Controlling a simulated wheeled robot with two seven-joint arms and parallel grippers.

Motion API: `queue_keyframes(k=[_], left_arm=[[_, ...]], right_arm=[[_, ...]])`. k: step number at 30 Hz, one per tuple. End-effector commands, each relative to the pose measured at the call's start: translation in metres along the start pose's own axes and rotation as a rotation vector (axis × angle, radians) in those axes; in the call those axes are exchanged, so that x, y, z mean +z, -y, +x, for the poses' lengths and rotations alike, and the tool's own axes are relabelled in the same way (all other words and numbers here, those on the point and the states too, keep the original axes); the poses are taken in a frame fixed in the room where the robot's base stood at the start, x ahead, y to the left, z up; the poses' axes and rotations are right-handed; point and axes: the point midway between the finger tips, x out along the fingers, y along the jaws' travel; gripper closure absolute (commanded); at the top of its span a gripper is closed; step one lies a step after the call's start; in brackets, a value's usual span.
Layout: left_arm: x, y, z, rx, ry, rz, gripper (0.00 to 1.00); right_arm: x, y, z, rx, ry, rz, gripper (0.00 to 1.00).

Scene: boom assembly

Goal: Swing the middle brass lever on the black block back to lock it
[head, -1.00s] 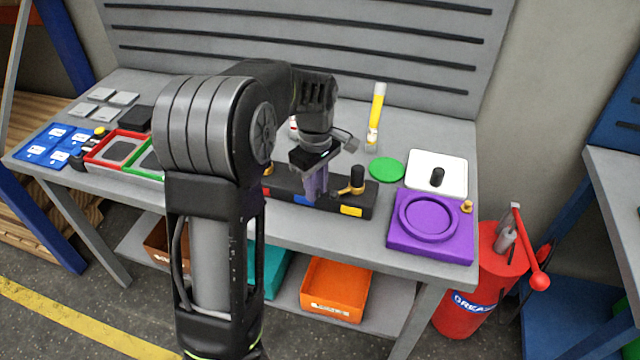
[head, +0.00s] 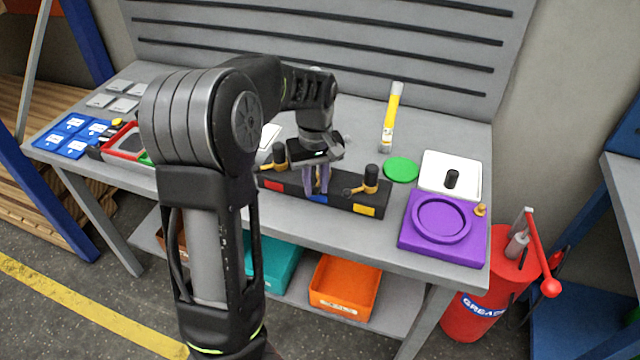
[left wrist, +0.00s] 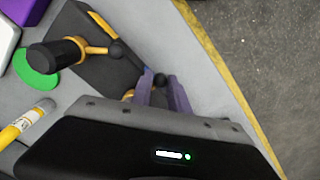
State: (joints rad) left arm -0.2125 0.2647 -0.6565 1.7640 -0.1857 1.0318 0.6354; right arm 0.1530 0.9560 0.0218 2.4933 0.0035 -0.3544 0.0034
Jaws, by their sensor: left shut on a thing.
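The black block (head: 338,200) lies on the workbench with red, blue and yellow labels along its front. My left gripper (head: 316,188) is over its middle, above the blue label, with purple fingers pointing down. In the left wrist view the gripper (left wrist: 162,95) is shut on the middle brass lever (left wrist: 128,95). A brass part and a dark knob show by the fingers; the rest of that lever is hidden. The right lever (head: 371,178) has an upright black handle and a brass arm pointing left. The left lever (head: 279,154) is partly covered by my arm. My right gripper is not in view.
A purple fixture (head: 411,243) and a white plate (head: 470,165) stand right of the block. A green disc (head: 401,169) and a yellow tube (head: 393,105) are behind it. Red and blue trays are at left. The bench's front edge is close to the block.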

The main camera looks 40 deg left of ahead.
Motion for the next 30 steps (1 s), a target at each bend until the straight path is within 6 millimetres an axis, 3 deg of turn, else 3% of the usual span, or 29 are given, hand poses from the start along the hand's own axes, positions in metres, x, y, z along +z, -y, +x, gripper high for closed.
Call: queue_keyframes(k=[30], left_arm=[[-0.029,0.022,-0.002,0.0,-0.013,0.5,1.0]], right_arm=[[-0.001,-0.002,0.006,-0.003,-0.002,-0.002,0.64]])
